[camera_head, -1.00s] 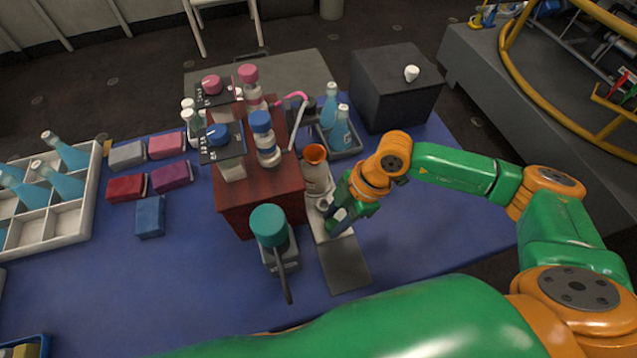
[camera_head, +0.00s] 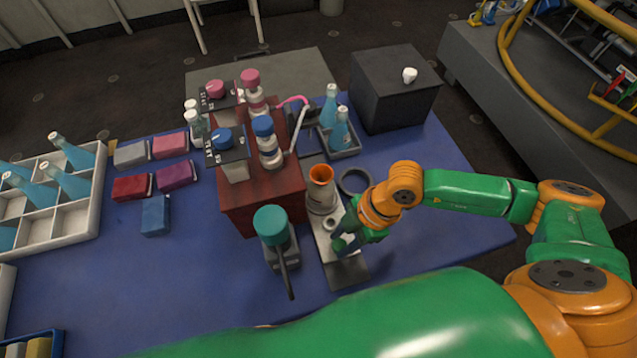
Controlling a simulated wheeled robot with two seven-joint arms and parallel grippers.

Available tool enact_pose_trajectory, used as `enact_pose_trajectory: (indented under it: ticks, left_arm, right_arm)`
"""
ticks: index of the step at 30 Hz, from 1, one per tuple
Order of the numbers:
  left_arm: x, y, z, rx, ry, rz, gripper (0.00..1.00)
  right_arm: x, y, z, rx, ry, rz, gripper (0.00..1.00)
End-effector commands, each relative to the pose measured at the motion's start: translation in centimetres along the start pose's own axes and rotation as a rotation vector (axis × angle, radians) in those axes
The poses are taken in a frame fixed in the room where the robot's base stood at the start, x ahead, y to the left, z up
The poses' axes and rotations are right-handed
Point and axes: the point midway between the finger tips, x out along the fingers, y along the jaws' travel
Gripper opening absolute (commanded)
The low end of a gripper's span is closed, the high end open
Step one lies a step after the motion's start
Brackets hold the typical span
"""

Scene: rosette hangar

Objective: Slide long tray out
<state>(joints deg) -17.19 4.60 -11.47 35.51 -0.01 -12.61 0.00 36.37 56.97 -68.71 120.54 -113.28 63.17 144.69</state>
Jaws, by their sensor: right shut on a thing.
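The long tray (camera_head: 325,251) is a narrow pale tray to the right of the red-brown cabinet (camera_head: 262,208), its near end over a dark grey plate (camera_head: 349,275). A pale vessel with an orange funnel-like top (camera_head: 321,176) stands on the tray. My right gripper (camera_head: 343,242) is at the tray's near part and shut on it; the fingertips are partly hidden by the gripper body. My left gripper is not in view.
A teal-topped device (camera_head: 271,225) with a dark lever stands close left of the tray. A dark ring (camera_head: 355,181) lies to the right of the funnel vessel. Blue bottles in a small tray (camera_head: 345,152) and a black box (camera_head: 393,92) stand behind. The blue table's right side is clear.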

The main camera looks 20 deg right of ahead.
Motion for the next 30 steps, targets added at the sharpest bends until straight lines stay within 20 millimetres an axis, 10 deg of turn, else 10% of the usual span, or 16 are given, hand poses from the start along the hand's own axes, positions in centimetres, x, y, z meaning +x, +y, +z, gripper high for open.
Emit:
enact_pose_trajectory:
  ticks: [30]
  left_arm:
    - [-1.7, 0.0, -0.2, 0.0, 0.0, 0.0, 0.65]
  right_arm:
    - [0.0, -5.2, 0.0, 0.001, -0.001, -0.003, 0.03]
